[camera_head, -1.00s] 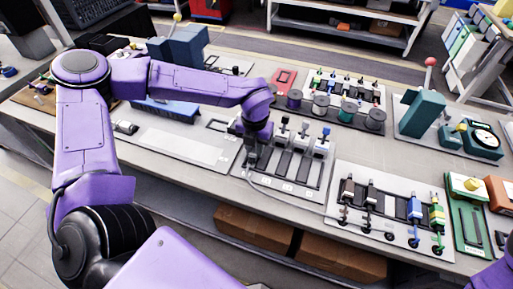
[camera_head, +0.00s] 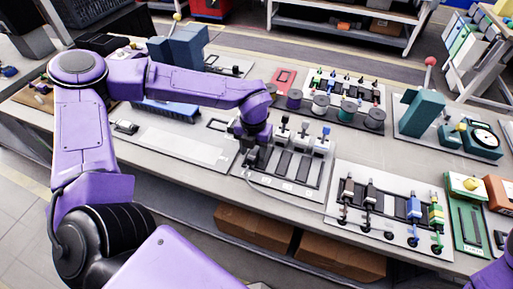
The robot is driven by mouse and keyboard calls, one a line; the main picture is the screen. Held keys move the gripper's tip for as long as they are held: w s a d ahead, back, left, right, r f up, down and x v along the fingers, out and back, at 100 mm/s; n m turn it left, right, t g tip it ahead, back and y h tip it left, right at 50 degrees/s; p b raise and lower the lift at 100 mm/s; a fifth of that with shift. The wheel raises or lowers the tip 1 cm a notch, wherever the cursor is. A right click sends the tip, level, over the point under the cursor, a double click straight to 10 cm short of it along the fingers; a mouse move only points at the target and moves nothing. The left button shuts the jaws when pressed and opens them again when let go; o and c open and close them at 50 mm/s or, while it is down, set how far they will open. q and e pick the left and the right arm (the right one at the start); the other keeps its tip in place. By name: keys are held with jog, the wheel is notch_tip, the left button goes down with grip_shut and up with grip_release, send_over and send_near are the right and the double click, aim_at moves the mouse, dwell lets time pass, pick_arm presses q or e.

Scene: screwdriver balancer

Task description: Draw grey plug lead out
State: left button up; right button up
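The grey lead (camera_head: 285,203) runs from under my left gripper, along the front of the socket board (camera_head: 282,186), to the white board on the right. Its plug end is hidden at my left gripper (camera_head: 251,160), which points down over the leftmost place of the socket board. The fingers are small and dark, so I cannot tell whether they are closed on the plug. Upright plugs, one with a blue top (camera_head: 324,138), stand in the same board to the right. My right gripper is not in view; only a bit of purple arm shows at the lower right.
Cable spools (camera_head: 347,111) stand behind the socket board. A teal press (camera_head: 423,113) is at the back right. A flat pale panel (camera_head: 175,146) lies to the left. The table's front edge is close.

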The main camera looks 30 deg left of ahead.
pick_arm(q)
notch_tip(320, 180, up, 7)
jog(key=p, duration=0.7)
jog(key=shift+r, duration=0.1)
